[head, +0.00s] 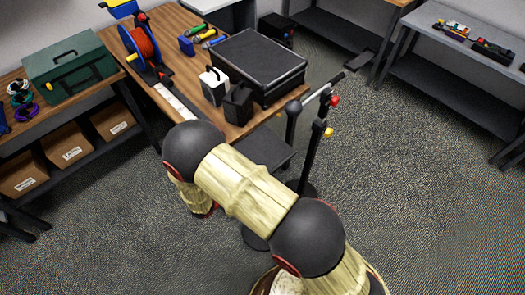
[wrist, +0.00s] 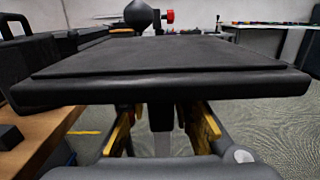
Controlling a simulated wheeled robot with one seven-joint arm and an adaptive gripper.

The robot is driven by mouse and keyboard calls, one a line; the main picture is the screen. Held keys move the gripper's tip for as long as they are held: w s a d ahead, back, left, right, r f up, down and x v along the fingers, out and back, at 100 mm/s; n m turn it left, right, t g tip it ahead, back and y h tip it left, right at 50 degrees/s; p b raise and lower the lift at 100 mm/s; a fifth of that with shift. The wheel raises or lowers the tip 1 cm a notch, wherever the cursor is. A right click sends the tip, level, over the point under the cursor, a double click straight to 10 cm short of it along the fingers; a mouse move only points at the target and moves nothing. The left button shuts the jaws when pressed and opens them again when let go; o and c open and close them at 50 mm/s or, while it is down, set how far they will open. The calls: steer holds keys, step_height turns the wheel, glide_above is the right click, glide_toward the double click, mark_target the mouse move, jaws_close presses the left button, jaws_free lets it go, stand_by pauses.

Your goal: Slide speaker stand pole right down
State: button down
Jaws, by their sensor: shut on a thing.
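In the wrist view, my gripper (wrist: 161,130) has its two yellow-edged fingers on either side of a dark speaker stand pole (wrist: 162,117), shut on it just below a flat black top plate (wrist: 165,86). The plate looks level and hides the finger tops. In the head view, this plate (head: 265,149) shows beside the table corner, and a round base (head: 254,238) shows partly below; my arm hides the gripper and most of the pole. Another dark stand pole (head: 311,150) stands upright to the right, with a red knob (head: 335,100) and a yellow knob (head: 328,132).
The wooden table (head: 184,68) is close to the held stand. A black case (head: 257,66), a white box (head: 213,86) and a blue reel with orange cable (head: 141,43) stand on it. A grey bench (head: 478,50) is at the right. Carpet floor to the right is clear.

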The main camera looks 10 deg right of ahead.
step_height(320, 180, down, 13)
steer(key=b, duration=0.4)
steer(key=shift+r+b, duration=0.1)
steer(key=shift+b, duration=0.2)
steer(key=c, duration=1.8)
jaws_free()
steer(key=shift+c, duration=0.2)
steer(key=o, duration=0.3)
steer(key=v, duration=1.2)
